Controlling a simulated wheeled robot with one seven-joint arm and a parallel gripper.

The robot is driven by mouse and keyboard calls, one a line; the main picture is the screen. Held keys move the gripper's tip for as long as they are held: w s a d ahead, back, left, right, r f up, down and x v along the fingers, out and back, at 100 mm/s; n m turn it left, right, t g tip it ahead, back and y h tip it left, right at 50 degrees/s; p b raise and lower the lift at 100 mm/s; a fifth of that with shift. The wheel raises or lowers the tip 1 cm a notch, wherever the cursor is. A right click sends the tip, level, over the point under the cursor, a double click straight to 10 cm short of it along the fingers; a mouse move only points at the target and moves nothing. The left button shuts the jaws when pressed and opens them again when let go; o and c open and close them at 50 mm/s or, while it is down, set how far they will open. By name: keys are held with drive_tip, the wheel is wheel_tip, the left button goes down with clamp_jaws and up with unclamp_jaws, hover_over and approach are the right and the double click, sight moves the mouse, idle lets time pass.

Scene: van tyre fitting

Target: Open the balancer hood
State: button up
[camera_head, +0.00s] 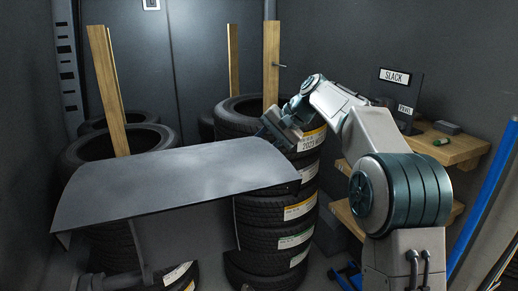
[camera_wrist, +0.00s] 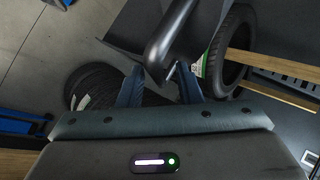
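The balancer hood (camera_head: 175,178) is a wide grey curved panel in the head view, standing in front of the tyre stacks. My gripper (camera_head: 268,130) is at its far right edge; its fingertips are partly hidden there. In the wrist view, a thick black bent bar (camera_wrist: 172,38), seemingly the hood's handle, reaches down between the fingertips of my gripper (camera_wrist: 159,80). The two fingers stand apart, with visible gaps beside the bar. A dark panel, likely part of the hood (camera_wrist: 128,32), lies behind the bar.
A tall tyre stack (camera_head: 265,240) stands just behind and right of the hood, with another tyre stack (camera_head: 90,155) at left. Wooden posts (camera_head: 271,60) rise behind. A wooden shelf (camera_head: 450,148) with a "SLACK" sign (camera_head: 394,77) and a blue pole (camera_head: 485,195) are at right.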

drive_tip(key=v, duration=1.2)
drive_tip(key=shift+d+r, duration=0.25)
drive_tip(key=shift+d, duration=0.05)
